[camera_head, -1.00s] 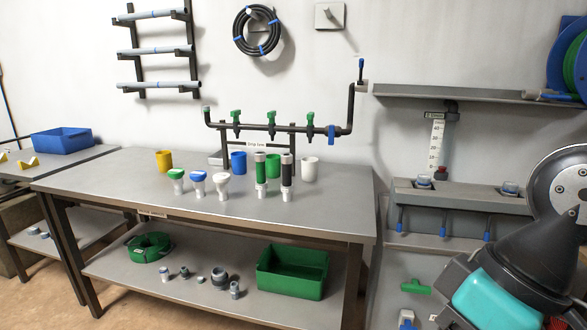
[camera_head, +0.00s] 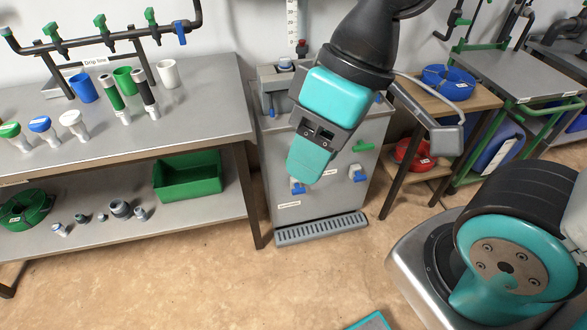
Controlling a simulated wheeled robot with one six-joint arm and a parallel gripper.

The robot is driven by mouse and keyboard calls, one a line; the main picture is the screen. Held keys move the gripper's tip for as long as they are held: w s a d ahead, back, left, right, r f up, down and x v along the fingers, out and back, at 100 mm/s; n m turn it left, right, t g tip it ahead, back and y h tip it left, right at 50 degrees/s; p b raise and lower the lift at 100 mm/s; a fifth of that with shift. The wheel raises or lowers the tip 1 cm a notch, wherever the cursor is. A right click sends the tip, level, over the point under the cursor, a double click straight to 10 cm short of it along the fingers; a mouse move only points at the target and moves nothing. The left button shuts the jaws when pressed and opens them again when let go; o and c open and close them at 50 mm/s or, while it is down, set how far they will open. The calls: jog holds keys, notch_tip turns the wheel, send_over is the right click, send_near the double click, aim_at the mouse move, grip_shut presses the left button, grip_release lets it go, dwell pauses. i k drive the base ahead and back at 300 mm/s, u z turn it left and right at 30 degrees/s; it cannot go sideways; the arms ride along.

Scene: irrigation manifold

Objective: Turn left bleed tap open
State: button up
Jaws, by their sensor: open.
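The front of the grey cabinet (camera_head: 285,215) has two blue-and-white bleed taps, both small in the picture. The left bleed tap (camera_head: 297,187) shows just below and left of my gripper's tip; the part above it is hidden behind my gripper. The right bleed tap (camera_head: 357,172) is in clear view, with a green handle (camera_head: 362,145) lying crosswise above it. My gripper (camera_head: 309,163) points down in front of the cabinet, its teal end overlapping the left tap's area. It is open, and I see nothing held. I cannot tell whether it touches the tap.
A drip tray (camera_head: 320,229) juts from the cabinet's foot. The steel bench (camera_head: 215,115) with cups and a green bin (camera_head: 188,177) stands close on the left. A wooden stand (camera_head: 470,92) with blue and red coils stands on the right.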

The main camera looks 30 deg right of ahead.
aim_at(298, 190)
jog(key=z, duration=0.25)
jog(key=i, duration=0.85)
jog(key=z, duration=0.15)
